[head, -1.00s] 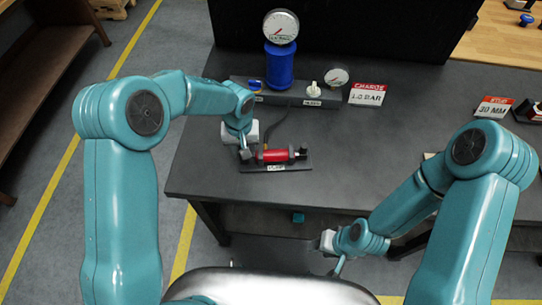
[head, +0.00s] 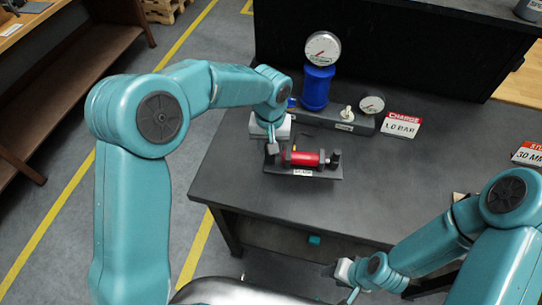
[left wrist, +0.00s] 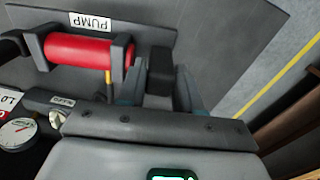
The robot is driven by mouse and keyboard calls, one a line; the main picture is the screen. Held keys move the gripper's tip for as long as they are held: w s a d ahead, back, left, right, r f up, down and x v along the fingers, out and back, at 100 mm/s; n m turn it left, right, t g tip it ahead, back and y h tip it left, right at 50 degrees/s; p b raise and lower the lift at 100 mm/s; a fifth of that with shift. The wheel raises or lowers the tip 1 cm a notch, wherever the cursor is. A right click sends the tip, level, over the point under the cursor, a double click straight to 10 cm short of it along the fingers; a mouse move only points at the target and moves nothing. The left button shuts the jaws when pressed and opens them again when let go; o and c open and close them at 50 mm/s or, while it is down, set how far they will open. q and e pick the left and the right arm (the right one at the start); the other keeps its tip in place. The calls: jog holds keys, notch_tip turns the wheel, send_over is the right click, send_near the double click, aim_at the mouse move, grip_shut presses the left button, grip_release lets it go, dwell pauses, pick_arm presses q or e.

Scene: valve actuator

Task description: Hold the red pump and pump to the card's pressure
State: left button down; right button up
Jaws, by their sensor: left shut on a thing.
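The red pump (head: 305,158) lies on a dark plate labelled PUMP near the table's front left. It also shows in the left wrist view (left wrist: 78,50). My left gripper (head: 273,145) is at the pump's left end. In the left wrist view its fingers (left wrist: 160,90) are shut on a black block (left wrist: 160,68), the pump's handle, beside the red barrel. The card (head: 402,125) reads CHARGE 1.0 BAR. A large gauge (head: 323,48) tops a blue cylinder (head: 318,86); its needle is too small to read. My right gripper (head: 349,286) is low by the table's front, its fingers unclear.
A dark base block (head: 365,124) behind the pump bears a white knob (head: 347,113) and a small gauge (head: 372,104). A second card (head: 528,153) stands at the right edge. The table (head: 400,170) is clear right of the pump.

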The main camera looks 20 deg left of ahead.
aim_at(270, 166)
pick_arm(q)
notch_tip(270, 166, down, 5)
jog(key=shift+s+f, duration=0.1)
jog(key=shift+f, duration=1.2)
pick_arm(e)
jog(key=shift+w, duration=0.1)
pick_arm(q)
jog(key=shift+f, duration=0.3)
jog(key=shift+s+f, duration=0.1)
jog(key=shift+f, duration=0.2)
dwell(1.2)
pick_arm(e)
jog(key=shift+o, duration=0.2)
